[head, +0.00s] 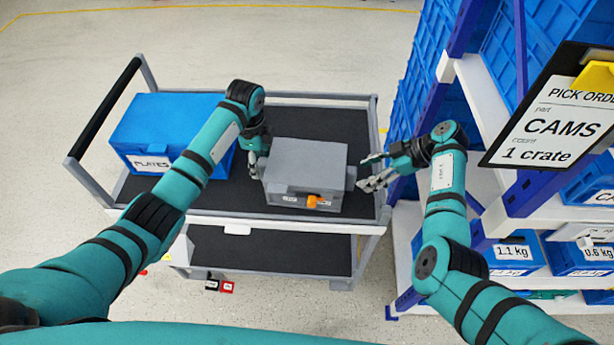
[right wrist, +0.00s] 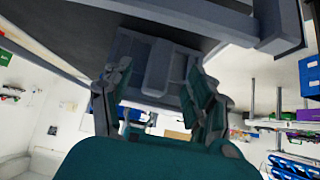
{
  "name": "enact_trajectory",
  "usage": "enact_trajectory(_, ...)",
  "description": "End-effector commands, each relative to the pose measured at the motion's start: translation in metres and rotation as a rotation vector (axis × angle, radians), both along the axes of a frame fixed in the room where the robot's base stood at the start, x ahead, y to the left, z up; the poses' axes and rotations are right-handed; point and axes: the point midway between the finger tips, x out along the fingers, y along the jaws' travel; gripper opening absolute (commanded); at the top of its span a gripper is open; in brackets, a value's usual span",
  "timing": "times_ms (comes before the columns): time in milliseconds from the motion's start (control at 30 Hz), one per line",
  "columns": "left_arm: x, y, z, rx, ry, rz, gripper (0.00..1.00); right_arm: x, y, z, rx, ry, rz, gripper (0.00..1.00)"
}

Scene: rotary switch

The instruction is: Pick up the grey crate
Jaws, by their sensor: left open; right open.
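The grey crate (head: 305,165) sits on the dark top deck of the trolley, with an orange piece and a small label on its front. In the right wrist view its grey end wall (right wrist: 155,65) shows between the fingers. My left gripper (head: 255,165) is open at the crate's left end; whether it touches is hard to tell, and its far finger is partly hidden. My right gripper (head: 368,172) is open just right of the crate's right end, its fingers pointing towards it. It shows open in the right wrist view (right wrist: 158,85) too.
A blue crate labelled PLATES (head: 165,125) stands left on the trolley (head: 320,105). A shelf rack (head: 480,165) with blue crates rises close on the right. A clipboard (head: 550,115) reads CAMS, 1 crate. Small red and black items (head: 220,286) lie below the trolley.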

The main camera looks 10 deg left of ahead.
Motion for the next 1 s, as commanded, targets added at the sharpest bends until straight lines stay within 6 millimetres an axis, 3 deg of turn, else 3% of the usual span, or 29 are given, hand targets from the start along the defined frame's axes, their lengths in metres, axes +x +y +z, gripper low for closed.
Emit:
enact_trajectory(100,-0.001,-0.001,-0.022,-0.001,0.003,-0.001,0.58,0.000,0.012,-0.010,0.002,0.001,0.001,0.58)
enact_trajectory(300,0.000,0.000,-0.046,0.000,0.001,0.000,0.58,0.000,0.023,-0.022,0.002,0.000,0.001,0.58)
enact_trajectory(733,0.000,0.000,-0.054,0.000,-0.001,-0.001,0.58,0.000,0.026,-0.026,0.000,-0.001,0.001,0.58)
enact_trajectory(1000,0.000,0.000,-0.054,0.000,-0.001,-0.001,0.24,0.000,0.026,-0.026,0.000,-0.001,0.001,0.24)
